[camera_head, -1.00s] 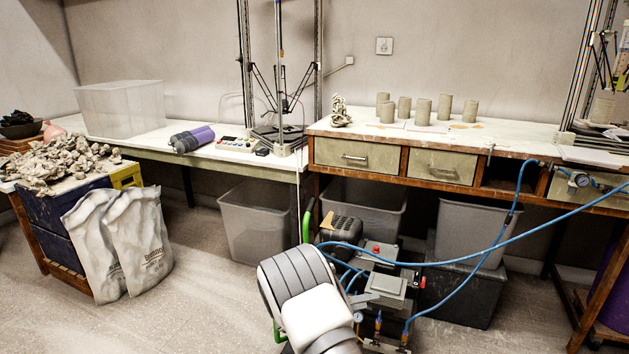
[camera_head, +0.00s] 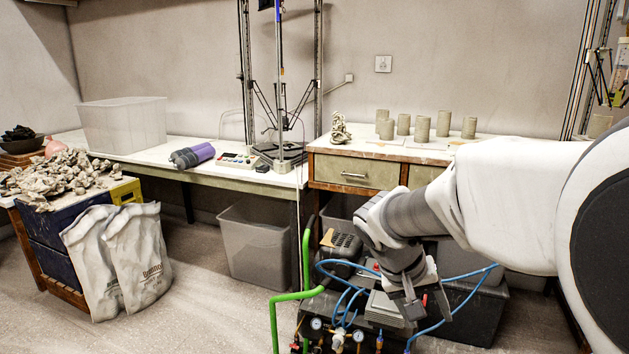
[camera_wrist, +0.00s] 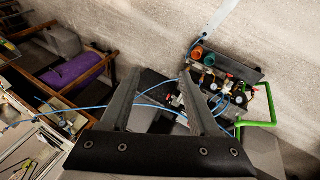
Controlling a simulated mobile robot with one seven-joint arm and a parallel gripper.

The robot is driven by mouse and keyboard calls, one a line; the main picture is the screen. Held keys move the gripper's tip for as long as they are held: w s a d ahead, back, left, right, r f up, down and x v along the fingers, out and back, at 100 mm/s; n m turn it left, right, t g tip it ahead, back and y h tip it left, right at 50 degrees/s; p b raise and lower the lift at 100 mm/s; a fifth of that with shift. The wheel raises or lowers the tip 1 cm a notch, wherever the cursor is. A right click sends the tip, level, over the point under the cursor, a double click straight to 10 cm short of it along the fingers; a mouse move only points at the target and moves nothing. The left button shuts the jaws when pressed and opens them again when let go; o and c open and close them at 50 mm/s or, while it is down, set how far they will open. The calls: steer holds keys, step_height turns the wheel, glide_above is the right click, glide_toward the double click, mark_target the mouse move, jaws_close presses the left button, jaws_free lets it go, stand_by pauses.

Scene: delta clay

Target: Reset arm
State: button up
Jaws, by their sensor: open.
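My gripper (camera_head: 420,306) hangs at the end of my arm in the right half of the head view, pointing down in front of the bench. In the wrist view my gripper (camera_wrist: 158,88) shows its two fingers apart with nothing held between them. Beyond the fingers lies the compressor unit (camera_wrist: 215,85) with gauges and blue hoses. In the head view this unit (camera_head: 338,336) is partly hidden behind my gripper.
A bench with drawers (camera_head: 345,172) carries several clay cylinders (camera_head: 443,123). A green tube frame (camera_head: 290,297) stands close left of my gripper. Blue hoses (camera_head: 452,312) run beside it. Two white sacks (camera_head: 138,256) stand at left; the floor (camera_head: 215,310) between is clear.

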steer(key=s+a+r+n+t+y+p, duration=0.1)
steer(key=s+a+r+t+y, duration=0.15)
steer(key=s, duration=0.55)
steer(key=s+a+r+n+t+y, duration=0.1)
steer(key=s+a+r+t+y, duration=0.2)
steer(key=s, duration=0.6)
step_height(320, 180, up, 28)
steer(key=g+p, duration=0.1)
steer(key=p, duration=2.6)
steer(key=shift+w+d+g, duration=0.15)
steer(key=shift+w+g, duration=0.05)
steer(key=shift+g, duration=0.15)
